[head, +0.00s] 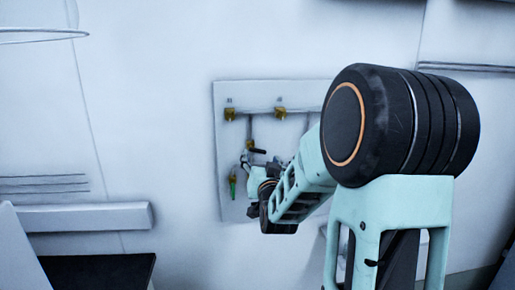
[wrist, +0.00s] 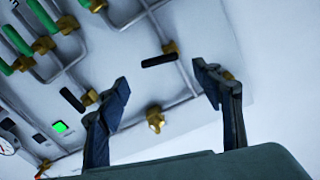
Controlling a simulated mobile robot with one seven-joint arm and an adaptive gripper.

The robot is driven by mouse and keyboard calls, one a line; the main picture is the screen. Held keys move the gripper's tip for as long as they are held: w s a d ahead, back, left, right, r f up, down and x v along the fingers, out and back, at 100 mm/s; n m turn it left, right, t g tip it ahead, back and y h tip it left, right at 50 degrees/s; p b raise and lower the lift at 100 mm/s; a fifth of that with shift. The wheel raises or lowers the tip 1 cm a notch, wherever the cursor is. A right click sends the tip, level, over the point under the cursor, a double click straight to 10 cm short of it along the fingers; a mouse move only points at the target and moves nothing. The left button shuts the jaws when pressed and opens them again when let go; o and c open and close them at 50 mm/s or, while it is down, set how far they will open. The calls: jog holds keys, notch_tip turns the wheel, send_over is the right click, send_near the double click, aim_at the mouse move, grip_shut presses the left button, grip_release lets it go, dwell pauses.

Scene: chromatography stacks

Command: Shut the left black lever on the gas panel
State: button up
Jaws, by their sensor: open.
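The gas panel (head: 226,128) is a pale wall plate with brass fittings and thin pipes; it also fills much of the wrist view (wrist: 110,30). The wrist view shows two black levers: one at left (wrist: 72,100), by the left finger, and one higher up (wrist: 160,61), above the gap between the fingers. I cannot tell surely which is the task's left lever. The head view shows one black lever (head: 257,150) clearly, just above my gripper (head: 248,167). In the wrist view my gripper (wrist: 160,78) is open and empty, fingers wide apart, in front of the panel.
Green handles (wrist: 22,64) on brass valves line the upper left of the wrist view. A brass fitting (wrist: 155,119) shows between the fingers. A lit green display (wrist: 60,128) and a gauge (wrist: 8,146) are at lower left. My arm hides the panel's right part in the head view.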

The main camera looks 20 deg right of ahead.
aim_at(258, 150)
jog(key=p+x, duration=0.1)
jog(key=x, duration=0.6)
jog(key=shift+w+d, duration=0.1)
jog(key=shift+w, duration=0.3)
jog(key=c, duration=1.2)
jog(key=n+b, duration=0.1)
jog(key=b, duration=0.1)
jog(key=shift+f+n+b, duration=0.1)
jog(key=shift+n+b, duration=0.7)
jog(key=shift+b, duration=0.25)
jog(key=shift+r+n, duration=0.3)
jog(key=shift+r, duration=0.1)
jog(key=o, duration=1.2)
